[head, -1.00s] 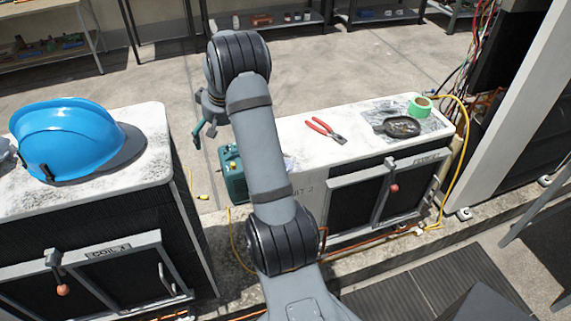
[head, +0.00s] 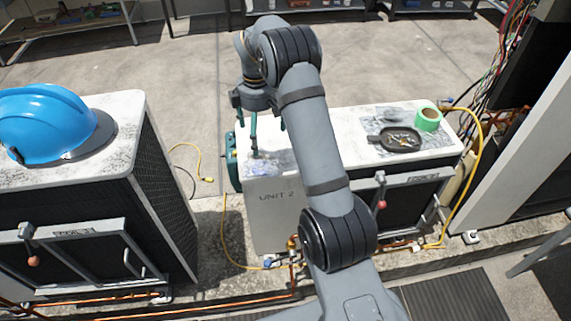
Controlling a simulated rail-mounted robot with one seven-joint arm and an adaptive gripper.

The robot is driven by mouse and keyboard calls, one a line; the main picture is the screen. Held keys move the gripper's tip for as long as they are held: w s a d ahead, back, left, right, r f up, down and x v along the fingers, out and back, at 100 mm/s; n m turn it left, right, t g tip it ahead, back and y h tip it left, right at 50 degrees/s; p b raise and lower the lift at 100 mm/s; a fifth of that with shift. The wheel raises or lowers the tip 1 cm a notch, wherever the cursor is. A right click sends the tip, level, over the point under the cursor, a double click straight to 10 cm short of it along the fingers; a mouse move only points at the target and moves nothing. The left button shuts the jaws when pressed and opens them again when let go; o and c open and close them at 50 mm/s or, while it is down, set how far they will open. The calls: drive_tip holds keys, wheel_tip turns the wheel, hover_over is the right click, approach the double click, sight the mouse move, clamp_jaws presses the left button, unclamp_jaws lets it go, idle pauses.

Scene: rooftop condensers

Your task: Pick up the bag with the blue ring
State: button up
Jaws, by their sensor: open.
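A small clear, crumpled bag (head: 272,162) with a bluish patch at its left lies on the left end of the white top of Unit 2 (head: 338,118). A distinct blue ring is too small to make out. My gripper (head: 268,142) is open and empty, pointing down over that end. Its left finger is at the bag's upper left edge in the picture; I cannot tell whether it touches. A second crumpled, see-through grey sheet or bag (head: 371,118) lies at the right end, partly under a dark dish (head: 402,139).
A green tape roll (head: 428,119) stands beside the dish. A teal case (head: 232,161) stands against the unit's left side. A blue hard hat (head: 45,124) sits on the left unit. A yellow hose (head: 472,165) hangs at right. My arm covers the middle of the top.

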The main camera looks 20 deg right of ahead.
drive_tip(key=a+n, duration=0.1)
drive_tip(key=a, duration=0.1)
drive_tip(key=n, duration=0.1)
hover_over(260, 162)
wheel_tip(260, 162, down, 5)
drive_tip(key=shift+w+a+r, duration=0.15)
drive_tip(key=shift+d+f+p, duration=0.2)
drive_tip(key=shift+f+p, duration=0.55)
drive_tip(key=shift+f, duration=2.15)
drive_tip(key=shift+c, duration=1)
drive_tip(key=shift+s, duration=0.2)
drive_tip(key=c, duration=1)
